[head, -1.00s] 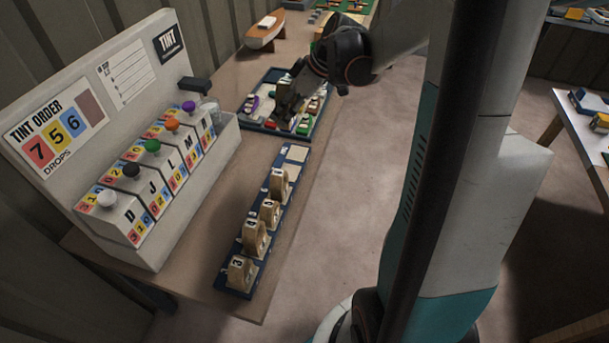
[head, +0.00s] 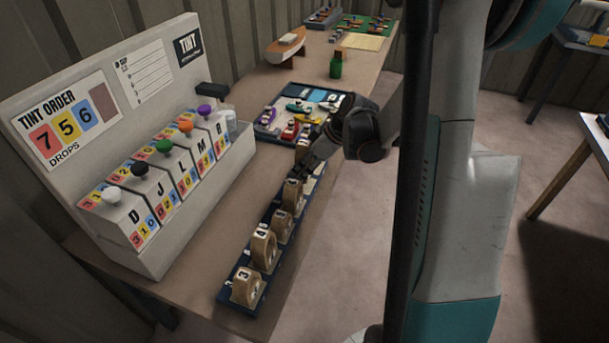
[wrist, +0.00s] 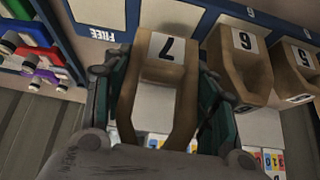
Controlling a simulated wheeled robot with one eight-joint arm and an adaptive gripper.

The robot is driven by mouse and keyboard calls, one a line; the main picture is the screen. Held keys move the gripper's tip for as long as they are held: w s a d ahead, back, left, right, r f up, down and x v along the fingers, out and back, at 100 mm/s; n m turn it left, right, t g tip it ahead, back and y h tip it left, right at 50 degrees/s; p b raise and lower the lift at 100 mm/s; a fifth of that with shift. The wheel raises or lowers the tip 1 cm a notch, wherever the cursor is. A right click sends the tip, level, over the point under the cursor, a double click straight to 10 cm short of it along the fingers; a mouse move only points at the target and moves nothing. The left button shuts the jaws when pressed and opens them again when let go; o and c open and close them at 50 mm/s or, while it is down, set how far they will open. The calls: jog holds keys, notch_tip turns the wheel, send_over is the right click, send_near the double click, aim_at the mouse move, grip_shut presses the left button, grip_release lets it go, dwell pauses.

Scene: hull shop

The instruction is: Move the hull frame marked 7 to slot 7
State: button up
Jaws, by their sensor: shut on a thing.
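The hull frame marked 7 (wrist: 165,48) is a tan U-shaped piece with a white number plate. My gripper (wrist: 160,105) is shut on it, one finger on each side, in the wrist view. In the head view, my gripper (head: 312,162) is at the far end of the navy slot rack (head: 226,291). The frame is over the rack beside the hull frame marked 6 (wrist: 240,65); I cannot tell whether its foot touches the rack. The slot label under it is hidden.
Frames marked 5 (wrist: 297,75), 4 (head: 262,246) and 3 (head: 246,287) stand along the rack. A tray of small coloured boats (head: 268,132) lies just beyond. The tint dispenser (head: 160,235) stands to the left. A green bottle (head: 336,66) is farther back.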

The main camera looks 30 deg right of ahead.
jog(key=shift+f+b, duration=0.55)
jog(key=shift+f, duration=1.2)
jog(key=shift+f, duration=0.15)
jog(key=o, duration=0.8)
jog(key=shift+o, duration=0.2)
jog(key=shift+s+d+r, duration=0.1)
jog(key=shift+r, duration=0.35)
jog(key=p+v, duration=0.4)
jog(key=v, duration=0.7)
jog(key=shift+s+r, duration=0.15)
